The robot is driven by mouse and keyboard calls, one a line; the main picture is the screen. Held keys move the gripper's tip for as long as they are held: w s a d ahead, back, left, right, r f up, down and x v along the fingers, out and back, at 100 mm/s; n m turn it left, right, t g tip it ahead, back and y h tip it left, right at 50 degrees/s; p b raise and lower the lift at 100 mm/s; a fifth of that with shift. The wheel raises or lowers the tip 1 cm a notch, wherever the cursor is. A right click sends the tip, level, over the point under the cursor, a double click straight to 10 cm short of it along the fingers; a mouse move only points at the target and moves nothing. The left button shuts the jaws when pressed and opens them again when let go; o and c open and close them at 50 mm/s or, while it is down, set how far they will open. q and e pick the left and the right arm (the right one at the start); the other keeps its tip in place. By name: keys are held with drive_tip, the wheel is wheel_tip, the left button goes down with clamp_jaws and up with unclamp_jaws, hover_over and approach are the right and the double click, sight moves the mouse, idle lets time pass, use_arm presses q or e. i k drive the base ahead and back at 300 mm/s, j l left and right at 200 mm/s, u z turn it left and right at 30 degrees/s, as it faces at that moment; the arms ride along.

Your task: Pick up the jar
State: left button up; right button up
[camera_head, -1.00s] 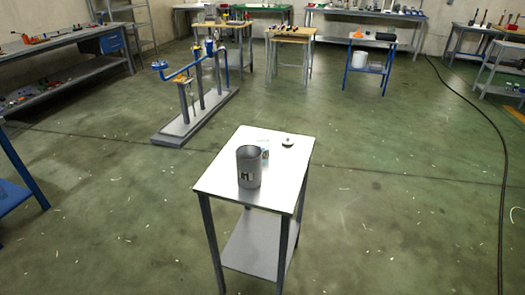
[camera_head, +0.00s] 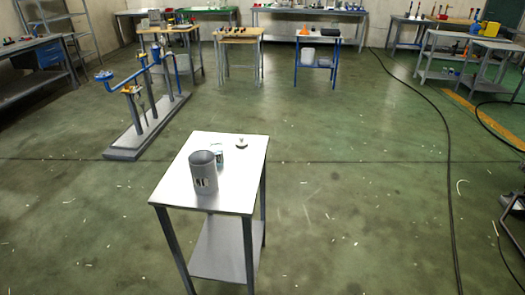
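A grey cylindrical container (camera_head: 204,174) with an open top and a small label stands upright on the small metal table (camera_head: 238,180). Behind it, partly hidden, is a small clear glass jar (camera_head: 218,153). A small round lid-like piece with a knob (camera_head: 241,143) lies farther back on the same tabletop. Neither of my grippers shows in the view.
Workbenches line the back, including a small blue-framed table (camera_head: 318,62). A black cable (camera_head: 449,170) runs along the floor at the right. Open floor surrounds the small table.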

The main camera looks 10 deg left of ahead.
sight(217, 151)
drive_tip(key=i+j+z, duration=0.1)
drive_tip(key=j+z, duration=1.3)
